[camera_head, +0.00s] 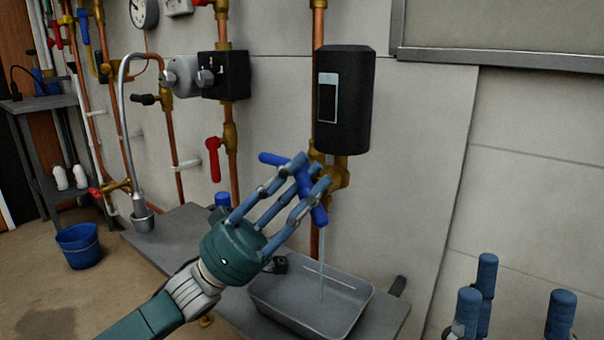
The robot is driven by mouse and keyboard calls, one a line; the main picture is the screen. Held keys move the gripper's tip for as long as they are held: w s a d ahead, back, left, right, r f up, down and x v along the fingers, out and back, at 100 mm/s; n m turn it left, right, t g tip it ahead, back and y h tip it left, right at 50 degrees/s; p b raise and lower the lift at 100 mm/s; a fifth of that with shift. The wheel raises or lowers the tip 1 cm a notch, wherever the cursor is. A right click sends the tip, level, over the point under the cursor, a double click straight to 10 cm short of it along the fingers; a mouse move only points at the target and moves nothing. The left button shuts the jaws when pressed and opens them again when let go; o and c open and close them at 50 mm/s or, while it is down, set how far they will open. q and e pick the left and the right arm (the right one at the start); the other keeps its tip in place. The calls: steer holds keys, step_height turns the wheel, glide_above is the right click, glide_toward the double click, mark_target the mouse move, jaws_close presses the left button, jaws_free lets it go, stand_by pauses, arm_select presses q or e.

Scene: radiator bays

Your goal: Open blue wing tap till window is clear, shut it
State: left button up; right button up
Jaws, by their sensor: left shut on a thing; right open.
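The blue wing tap (272,158) sits on brass fittings below a black cylindrical housing (343,135). My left gripper (308,172) is shut on the tap, its fingers around the wing, covering part of it. One wing end shows to the left of the fingers, the other below right. A thin stream of water (322,265) falls below the tap into a grey metal tray (262,303). The window (327,100) on the housing is mostly dark, with a pale frame and a paler strip at the top. My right gripper (512,300) is open and empty at the lower right.
A red lever (214,160) hangs on the copper pipe to the left. A curved metal spout (124,110) reaches down to a small cup (142,218) on the grey bench. A blue bucket (78,247) stands on the floor at left. The wall at right is clear.

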arm_select(q)
steer(key=shift+w+r+m+g+y+p, duration=0.15)
steer(key=shift+m+g+y+p, duration=0.2)
steer(key=shift+m+g+p, duration=0.35)
steer(key=shift+w+r+m+g+y+p, duration=0.1)
steer(key=shift+m+g+y+p, duration=0.25)
steer(key=shift+m+g, duration=0.5)
steer(key=o, duration=0.9)
steer(key=shift+o, duration=0.9)
steer(key=shift+f, duration=0.15)
steer(key=shift+s+f, duration=0.1)
steer(key=v, duration=1.2)
